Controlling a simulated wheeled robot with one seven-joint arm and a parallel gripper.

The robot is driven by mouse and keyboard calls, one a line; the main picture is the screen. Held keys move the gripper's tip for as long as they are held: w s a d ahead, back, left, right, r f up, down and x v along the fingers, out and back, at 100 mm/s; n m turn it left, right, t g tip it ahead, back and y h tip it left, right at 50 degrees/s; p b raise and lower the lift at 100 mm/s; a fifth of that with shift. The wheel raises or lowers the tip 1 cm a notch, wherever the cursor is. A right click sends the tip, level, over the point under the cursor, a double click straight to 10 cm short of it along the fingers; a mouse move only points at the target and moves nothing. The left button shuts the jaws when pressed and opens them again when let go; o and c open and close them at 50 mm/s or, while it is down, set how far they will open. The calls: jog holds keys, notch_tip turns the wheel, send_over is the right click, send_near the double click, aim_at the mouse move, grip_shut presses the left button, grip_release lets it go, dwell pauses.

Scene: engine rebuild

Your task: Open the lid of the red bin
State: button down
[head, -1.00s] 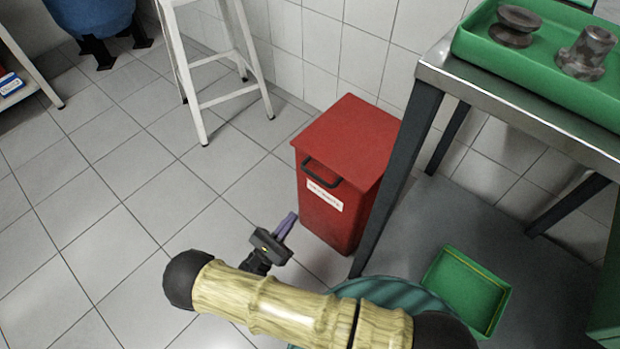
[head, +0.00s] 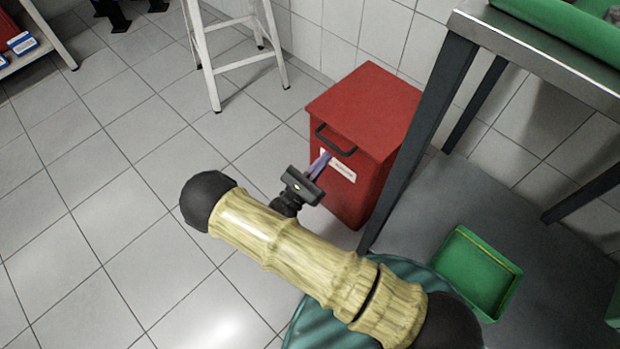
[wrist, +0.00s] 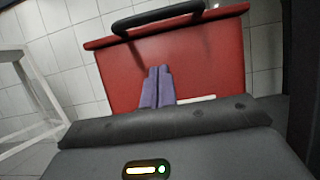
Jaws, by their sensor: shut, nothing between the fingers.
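The red bin (head: 348,190) stands on the floor with its flat red lid (head: 365,108) down. A black handle (head: 336,140) sits at the lid's front edge, above a white label. My gripper (head: 321,163) is shut and empty, in front of the bin's front face and just below the handle. In the wrist view the purple fingers (wrist: 157,86) lie side by side, pointing at the red front (wrist: 200,70). The handle (wrist: 158,17) crosses above the fingertips there. I cannot tell whether the fingertips touch the bin.
A steel table (head: 560,55) with dark legs stands close on the bin's right. A green tray (head: 478,272) lies low beneath it. A white stool (head: 235,65) stands behind left.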

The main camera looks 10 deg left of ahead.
jog(key=shift+s+a+r+b, duration=0.15)
jog(key=shift+r+b, duration=0.2)
jog(key=shift+r, duration=0.65)
jog(key=shift+s+a+r+b, duration=0.1)
jog(key=shift+r+b, duration=0.2)
jog(key=shift+r, duration=0.7)
